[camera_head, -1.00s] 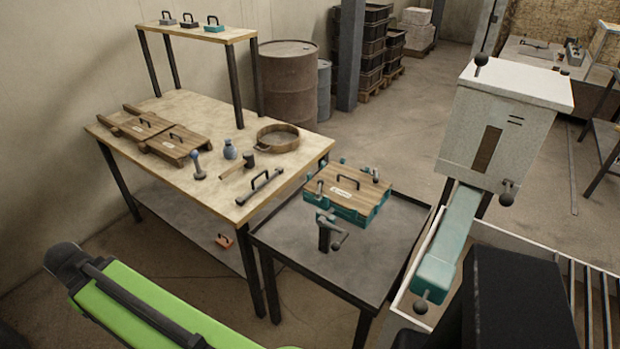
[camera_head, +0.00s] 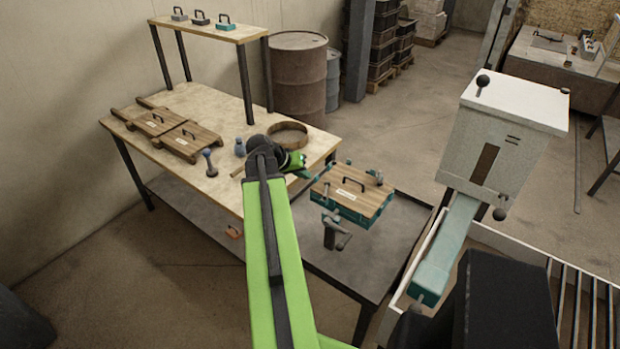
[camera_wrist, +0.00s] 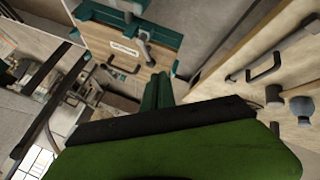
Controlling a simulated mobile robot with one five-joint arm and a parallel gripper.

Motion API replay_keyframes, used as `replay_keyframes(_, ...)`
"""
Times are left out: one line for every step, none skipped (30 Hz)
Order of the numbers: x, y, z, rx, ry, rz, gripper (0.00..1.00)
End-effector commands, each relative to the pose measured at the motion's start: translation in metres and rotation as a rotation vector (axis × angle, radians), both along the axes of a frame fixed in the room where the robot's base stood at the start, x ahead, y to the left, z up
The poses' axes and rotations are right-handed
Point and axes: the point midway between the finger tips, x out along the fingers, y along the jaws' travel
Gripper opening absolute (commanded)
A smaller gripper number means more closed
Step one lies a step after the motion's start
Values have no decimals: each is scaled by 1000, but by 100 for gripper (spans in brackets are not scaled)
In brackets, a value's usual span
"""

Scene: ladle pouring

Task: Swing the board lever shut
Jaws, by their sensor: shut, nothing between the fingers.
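The board (camera_head: 350,190) is a wooden panel with a black handle and white label, seated in a teal frame on the low dark table. It also shows in the wrist view (camera_wrist: 108,45). A grey lever (camera_head: 326,190) stands at the board's left edge; a grey lever also shows by the board in the wrist view (camera_wrist: 143,45). I cannot tell its exact angle. My gripper (camera_head: 306,174) is just left of the board, near its far left corner. In the wrist view its teal fingers (camera_wrist: 158,88) are together and empty. I cannot tell whether they touch the lever.
A grey crank fixture (camera_head: 336,232) stands in front of the board. The wooden workbench (camera_head: 190,100) on the left holds other boards, a round sieve (camera_head: 288,134) and hand tools. A white box machine (camera_head: 510,120) stands on the right. The dark table's right part is clear.

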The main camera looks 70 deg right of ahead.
Motion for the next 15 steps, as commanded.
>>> replay_keyframes(-2,-4,-10,0,-1,-1,0)
replay_keyframes(-3,-7,-14,-1,-1,-2,0)
replay_keyframes(-5,-11,-20,-1,-1,-2,0)
replay_keyframes(-7,-14,-25,0,-1,-2,0)
replay_keyframes(-8,-17,-30,1,0,-1,0)
replay_keyframes(-10,-21,-36,1,0,-1,0)
replay_keyframes(-13,-25,-41,1,0,-1,0)
replay_keyframes(-15,-28,-46,1,-1,-2,0)
replay_keyframes(-17,-33,-53,1,-1,-2,0)
replay_keyframes(-19,-36,-57,1,0,-2,0)
replay_keyframes(-20,-40,-61,1,-1,0,0)
replay_keyframes(-22,-43,-65,1,-1,0,0)
replay_keyframes(-24,-46,-68,1,-1,-1,0)
replay_keyframes(-25,-48,-70,1,-1,-1,0)
replay_keyframes(-26,-50,-71,1,-1,-1,0)
